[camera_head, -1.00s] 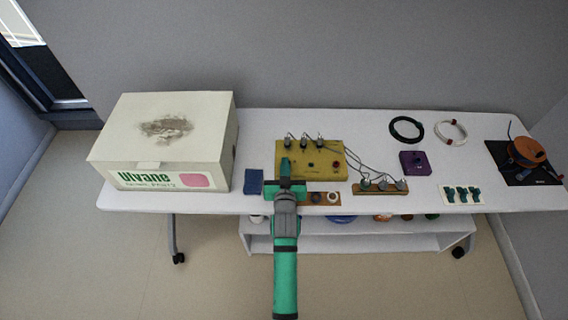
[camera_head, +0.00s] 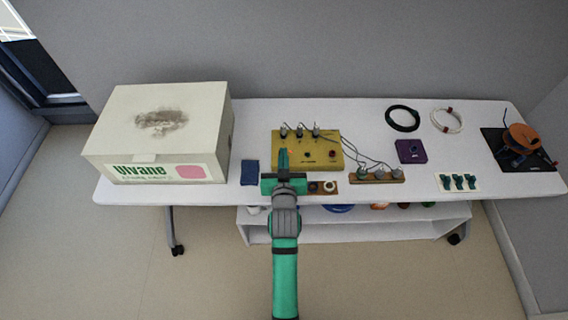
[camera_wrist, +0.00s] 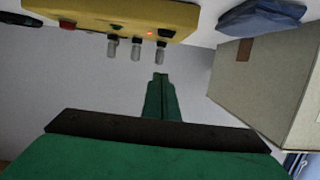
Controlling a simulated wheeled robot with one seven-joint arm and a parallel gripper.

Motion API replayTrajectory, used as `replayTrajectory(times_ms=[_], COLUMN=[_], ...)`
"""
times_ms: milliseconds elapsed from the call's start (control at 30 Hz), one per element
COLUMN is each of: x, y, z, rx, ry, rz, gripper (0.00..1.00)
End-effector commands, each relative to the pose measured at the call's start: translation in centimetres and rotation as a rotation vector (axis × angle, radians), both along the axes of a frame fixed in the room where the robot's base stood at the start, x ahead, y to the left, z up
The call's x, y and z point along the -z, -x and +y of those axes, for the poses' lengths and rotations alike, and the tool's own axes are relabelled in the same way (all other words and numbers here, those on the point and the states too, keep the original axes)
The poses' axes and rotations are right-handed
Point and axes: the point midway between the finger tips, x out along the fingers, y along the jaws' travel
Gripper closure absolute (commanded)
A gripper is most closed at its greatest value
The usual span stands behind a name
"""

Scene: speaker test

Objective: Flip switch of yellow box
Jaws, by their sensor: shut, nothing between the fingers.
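A wooden strip (camera_head: 378,176) and a purple box (camera_head: 410,151) are to the right. Bare white table (camera_head: 440,200) shows at the front right.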

Motion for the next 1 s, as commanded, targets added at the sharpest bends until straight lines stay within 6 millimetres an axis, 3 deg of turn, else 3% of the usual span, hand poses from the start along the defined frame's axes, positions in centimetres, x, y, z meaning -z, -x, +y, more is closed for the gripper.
replayTrajectory(times_ms=[100, 300, 1000], x=[-0.8, -1.6, -1.8], y=[2.0, 4.0, 4.5], z=[-0.3, -0.4, 0.0], rx=[0.004, 0.007, 0.001], ry=[0.000, 0.000, 0.000], rz=[-0.001, 0.000, -0.001], gripper=[1.00, 1.00, 1.00])
